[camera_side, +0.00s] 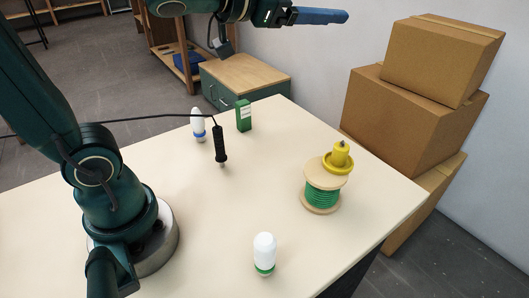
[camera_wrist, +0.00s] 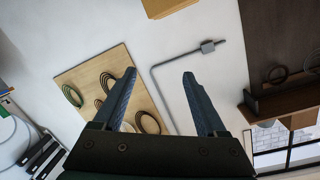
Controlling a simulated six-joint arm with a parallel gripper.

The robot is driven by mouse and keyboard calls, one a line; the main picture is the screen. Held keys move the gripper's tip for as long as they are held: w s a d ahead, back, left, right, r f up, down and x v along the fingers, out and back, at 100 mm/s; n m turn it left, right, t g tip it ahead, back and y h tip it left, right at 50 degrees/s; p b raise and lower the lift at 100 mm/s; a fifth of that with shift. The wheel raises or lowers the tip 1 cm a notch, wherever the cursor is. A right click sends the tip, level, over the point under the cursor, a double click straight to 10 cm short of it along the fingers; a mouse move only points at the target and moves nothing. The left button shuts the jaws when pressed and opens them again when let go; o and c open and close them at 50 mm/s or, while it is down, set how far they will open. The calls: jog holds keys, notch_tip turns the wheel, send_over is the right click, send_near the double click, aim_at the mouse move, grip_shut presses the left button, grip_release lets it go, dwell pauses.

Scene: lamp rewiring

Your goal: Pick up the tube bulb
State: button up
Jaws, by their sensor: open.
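Two white, rounded tube-shaped bulbs stand upright on the table, and I cannot tell which one is meant. One tube bulb with a green band at its base (camera_side: 264,254) is near the front edge. The other tube bulb with a blue band (camera_side: 198,125) is at the back left, beside a green box. My gripper (camera_side: 340,16) is high above the back of the table, with its blue fingers pointing right, far from both bulbs. In the wrist view my gripper (camera_wrist: 159,73) is open and empty, facing a wall; no bulb shows there.
A green box (camera_side: 243,115) and a black soldering-iron-like tool (camera_side: 220,146) on a cable stand at the back. A spool of green wire (camera_side: 322,194) with a yellow piece (camera_side: 340,157) on top is at the right. Cardboard boxes (camera_side: 410,115) are stacked beyond the right edge. The middle is clear.

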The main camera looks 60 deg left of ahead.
jog(key=d+m+g+h, duration=0.1)
jog(key=d+m+h, duration=0.5)
jog(key=d+h, duration=0.1)
jog(key=m+g+h, duration=0.5)
jog(key=m+g, duration=0.4)
jog(key=g, duration=1.1)
send_over(268, 263)
jog(key=w+a, duration=0.1)
jog(key=a, duration=0.2)
notch_tip(268, 263, down, 12)
notch_tip(268, 263, down, 16)
jog(key=shift+f, duration=0.1)
jog(key=shift+s+d+f, duration=0.15)
jog(key=shift+d+f, duration=0.15)
jog(key=shift+d, duration=0.05)
jog(key=shift+x, duration=2.15)
